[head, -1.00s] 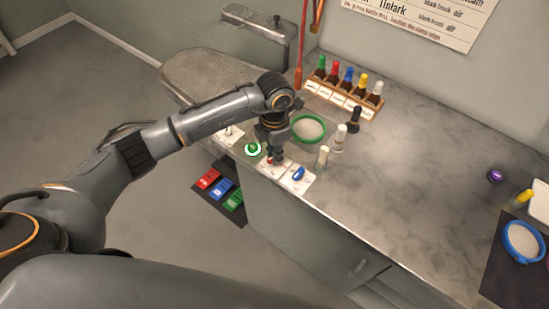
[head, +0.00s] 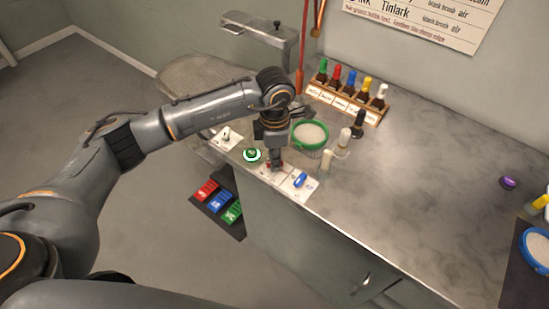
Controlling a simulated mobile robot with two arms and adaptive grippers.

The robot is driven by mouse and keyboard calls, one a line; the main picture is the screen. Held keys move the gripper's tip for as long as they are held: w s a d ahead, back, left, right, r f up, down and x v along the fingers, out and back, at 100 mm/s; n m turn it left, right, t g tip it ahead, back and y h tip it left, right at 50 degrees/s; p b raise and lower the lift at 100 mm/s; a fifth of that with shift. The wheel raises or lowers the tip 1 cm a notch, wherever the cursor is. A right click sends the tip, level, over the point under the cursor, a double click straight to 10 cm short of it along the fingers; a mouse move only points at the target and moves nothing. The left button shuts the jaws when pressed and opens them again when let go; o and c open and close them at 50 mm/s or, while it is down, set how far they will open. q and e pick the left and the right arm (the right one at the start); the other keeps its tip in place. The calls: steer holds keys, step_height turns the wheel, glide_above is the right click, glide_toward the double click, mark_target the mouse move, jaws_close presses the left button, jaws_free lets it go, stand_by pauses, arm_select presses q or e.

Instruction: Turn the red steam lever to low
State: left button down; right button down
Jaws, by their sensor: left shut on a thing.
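The red steam lever (head: 268,165) is a small red part on a white plate (head: 272,177) at the front edge of the counter. My left gripper (head: 275,162) points down over it and is shut on it. The fingers hide most of the lever, so its exact angle cannot be told. My right gripper is not in view.
A blue lever (head: 300,180) sits just right on the same row, and a green round knob (head: 252,154) just left. A green-rimmed bowl (head: 310,134) and a pale bottle (head: 325,163) stand close by. A rack of bottles (head: 345,100) is behind.

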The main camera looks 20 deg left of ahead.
arm_select(q)
steer(key=shift+r, duration=0.1)
steer(key=c, duration=1.3)
jaws_free()
step_height(320, 180, up, 12)
steer(key=shift+f, duration=0.1)
steer(key=shift+d, duration=0.1)
